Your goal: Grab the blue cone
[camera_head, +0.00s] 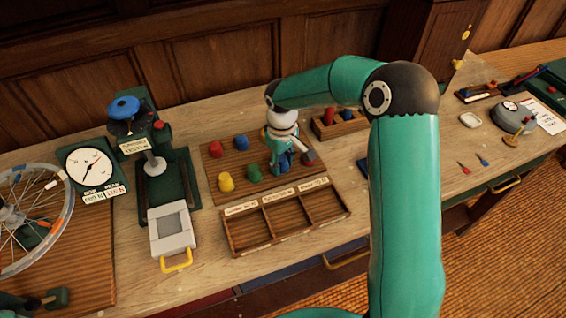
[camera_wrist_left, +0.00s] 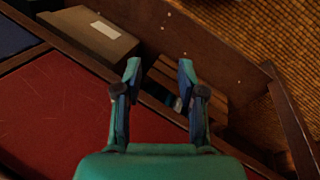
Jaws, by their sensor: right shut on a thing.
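My right gripper (camera_head: 283,165) reaches down over the wooden board (camera_head: 213,162) in the head view. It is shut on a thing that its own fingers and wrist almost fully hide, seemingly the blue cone. On the same board stand a red piece (camera_head: 241,142), a yellow piece (camera_head: 226,182) and a green piece (camera_head: 253,173), all left of the gripper. My left gripper (camera_wrist_left: 160,72) shows in the left wrist view. Its two fingers are apart with nothing between them.
An empty wooden tray with three compartments (camera_head: 287,238) lies in front of the board. A wooden block with red and blue pieces (camera_head: 340,128) stands behind right. A stand with a blue knob (camera_head: 124,107), a dial (camera_head: 89,166) and a spoked wheel (camera_head: 30,215) fill the left side.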

